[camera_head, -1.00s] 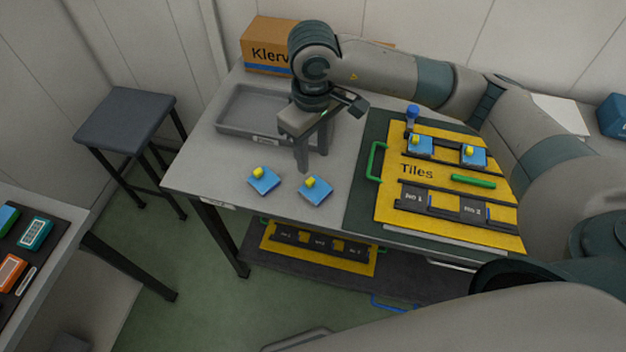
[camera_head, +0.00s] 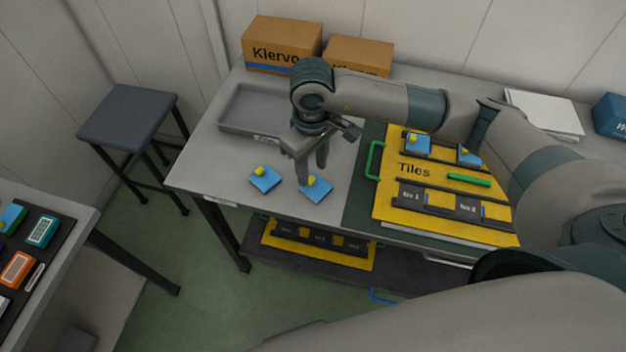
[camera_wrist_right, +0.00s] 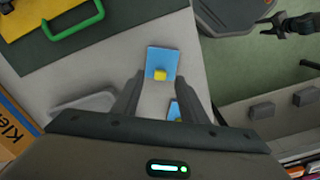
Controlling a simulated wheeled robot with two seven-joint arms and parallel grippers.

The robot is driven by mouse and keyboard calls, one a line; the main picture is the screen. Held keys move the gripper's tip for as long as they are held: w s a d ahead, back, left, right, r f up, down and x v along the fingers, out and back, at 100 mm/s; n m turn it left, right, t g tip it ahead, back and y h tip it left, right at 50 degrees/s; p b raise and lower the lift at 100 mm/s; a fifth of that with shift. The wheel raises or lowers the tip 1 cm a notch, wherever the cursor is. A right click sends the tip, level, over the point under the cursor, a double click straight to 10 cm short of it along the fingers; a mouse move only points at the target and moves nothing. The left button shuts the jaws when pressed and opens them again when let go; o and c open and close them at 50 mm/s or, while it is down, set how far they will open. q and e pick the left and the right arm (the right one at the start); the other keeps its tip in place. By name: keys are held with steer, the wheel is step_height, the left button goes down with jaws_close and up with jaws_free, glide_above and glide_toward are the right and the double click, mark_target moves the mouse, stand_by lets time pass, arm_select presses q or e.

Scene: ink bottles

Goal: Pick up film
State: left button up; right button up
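Two blue square pieces with yellow tabs lie on the grey table, a left one (camera_head: 265,180) and a right one (camera_head: 316,189); I cannot tell which is the film. My right gripper (camera_head: 312,174) is open, pointing down just above the right piece. Nothing is between the fingers. A dark shape at the upper right (camera_wrist_right: 290,23) looks like my left gripper; its opening is unclear.
A yellow "Tiles" board (camera_head: 412,171) with two more blue pieces and a green handle (camera_head: 374,161) is right of the gripper. A grey tray (camera_head: 234,125) and cardboard boxes (camera_head: 282,45) stand behind. A stool (camera_head: 128,117) is at the left.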

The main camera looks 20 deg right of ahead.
mark_target(311, 180)
step_height(311, 180, down, 3)
steer(key=shift+a+r+p, duration=0.1)
steer(key=shift+r+p, duration=0.1)
steer(key=shift+p, duration=0.55)
steer(key=shift+f, duration=0.45)
steer(key=c, duration=0.8)
